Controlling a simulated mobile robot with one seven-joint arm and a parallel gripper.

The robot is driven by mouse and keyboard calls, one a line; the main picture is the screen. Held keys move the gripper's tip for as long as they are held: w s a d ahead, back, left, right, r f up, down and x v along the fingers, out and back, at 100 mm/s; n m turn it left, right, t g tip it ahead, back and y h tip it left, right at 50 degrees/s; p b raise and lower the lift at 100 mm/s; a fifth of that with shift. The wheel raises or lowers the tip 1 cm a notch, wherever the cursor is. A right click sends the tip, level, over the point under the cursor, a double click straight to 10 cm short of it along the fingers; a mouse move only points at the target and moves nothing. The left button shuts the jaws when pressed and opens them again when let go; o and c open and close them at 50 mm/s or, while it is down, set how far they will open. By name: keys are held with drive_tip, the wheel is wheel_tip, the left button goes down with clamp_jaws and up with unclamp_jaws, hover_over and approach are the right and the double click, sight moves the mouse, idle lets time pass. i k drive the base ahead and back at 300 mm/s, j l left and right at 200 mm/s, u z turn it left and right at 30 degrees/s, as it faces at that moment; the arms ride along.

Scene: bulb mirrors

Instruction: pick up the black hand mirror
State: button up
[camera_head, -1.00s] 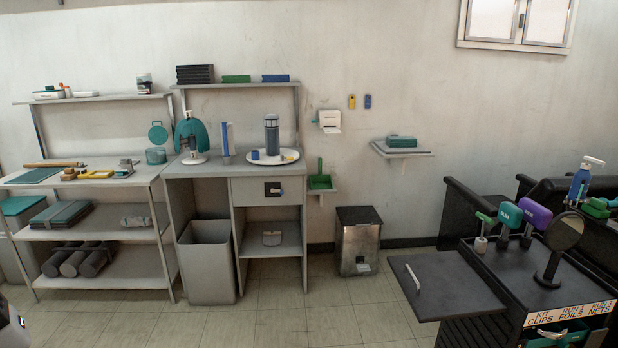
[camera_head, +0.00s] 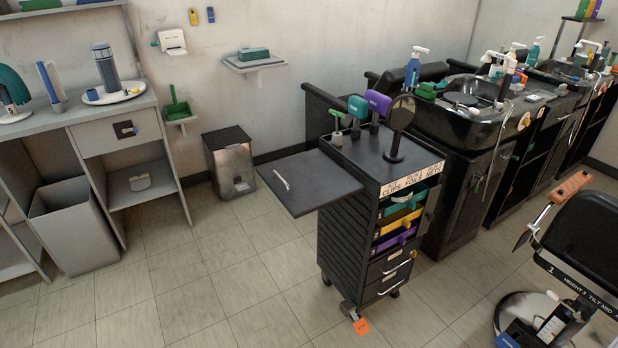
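A black hand mirror (camera_head: 402,112) with a round head stands upright on a stem and foot on top of the black trolley (camera_head: 366,156). It is near the trolley's right back area, beside the purple-headed and teal-headed tools. My gripper is not in view, so its distance from the mirror does not show.
A side shelf (camera_head: 300,181) sticks out left from the trolley. A green-headed brush (camera_head: 337,116), a teal tool (camera_head: 358,107) and a purple tool (camera_head: 377,102) stand by the mirror. Black wash basins (camera_head: 470,123) are behind right, a black chair (camera_head: 590,240) at right.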

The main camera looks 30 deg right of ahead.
sight(400, 112)
drive_tip(key=z, duration=1.25)
